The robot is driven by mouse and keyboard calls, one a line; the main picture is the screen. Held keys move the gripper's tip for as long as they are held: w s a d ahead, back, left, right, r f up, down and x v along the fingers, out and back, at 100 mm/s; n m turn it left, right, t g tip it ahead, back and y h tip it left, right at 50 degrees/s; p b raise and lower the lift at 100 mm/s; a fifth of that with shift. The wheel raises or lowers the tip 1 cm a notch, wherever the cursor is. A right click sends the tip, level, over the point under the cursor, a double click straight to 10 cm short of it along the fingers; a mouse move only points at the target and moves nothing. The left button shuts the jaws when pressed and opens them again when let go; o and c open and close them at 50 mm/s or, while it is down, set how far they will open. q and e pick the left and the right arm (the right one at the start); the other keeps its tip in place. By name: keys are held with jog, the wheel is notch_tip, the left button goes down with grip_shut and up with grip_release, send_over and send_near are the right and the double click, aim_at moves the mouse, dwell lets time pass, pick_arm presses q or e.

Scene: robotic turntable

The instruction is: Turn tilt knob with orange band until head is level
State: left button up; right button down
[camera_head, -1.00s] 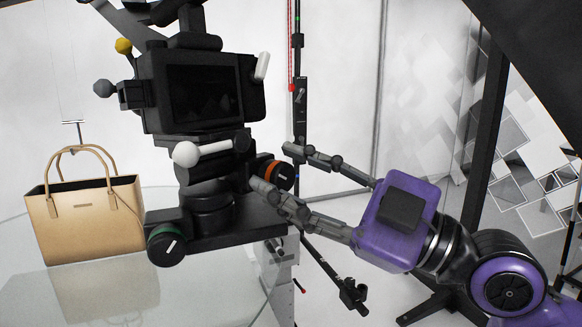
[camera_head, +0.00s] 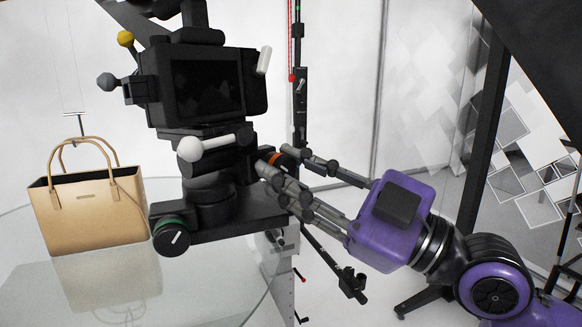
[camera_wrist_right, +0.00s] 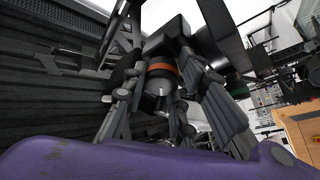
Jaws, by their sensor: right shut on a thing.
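The tilt knob with the orange band (camera_head: 275,158) is on the right side of the black tripod head, mostly hidden behind my fingers in the head view. The right wrist view shows its orange band (camera_wrist_right: 162,68) and dark face with a white mark. My right gripper (camera_head: 272,160) is shut on this knob, fingers on either side. The black camera (camera_head: 205,85) sits on the head (camera_head: 210,190); I cannot tell exactly whether it is level. My left gripper is not in view.
A green-banded knob (camera_head: 172,236) is at the head's lower front. A white-tipped handle (camera_head: 205,146) sticks out in front. A tan handbag (camera_head: 92,208) stands on the glass turntable (camera_head: 190,290) at left. A dark stand (camera_head: 302,90) rises behind my fingers.

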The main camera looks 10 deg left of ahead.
jog(key=shift+d+r+m+t+p, duration=0.1)
jog(key=shift+r+m+t+p, duration=0.45)
jog(key=shift+m, duration=0.45)
jog(key=shift+m+t, duration=0.25)
jog(key=shift+m, duration=0.25)
jog(key=m+t+p, duration=0.1)
jog(key=m+p, duration=0.1)
jog(key=shift+m+t, duration=0.3)
jog(key=shift+m, duration=0.1)
jog(key=shift+f+m+t+p, duration=0.1)
jog(key=shift+m+t+p, duration=0.3)
jog(key=shift+m+p, duration=0.15)
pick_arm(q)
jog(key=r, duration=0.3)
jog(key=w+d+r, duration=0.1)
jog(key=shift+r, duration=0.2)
pick_arm(e)
jog(key=shift+f+m+h, duration=0.15)
jog(key=shift+m+h, duration=0.15)
jog(key=shift+m, duration=0.15)
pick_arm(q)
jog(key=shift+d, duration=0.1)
pick_arm(e)
jog(key=shift+f, duration=0.1)
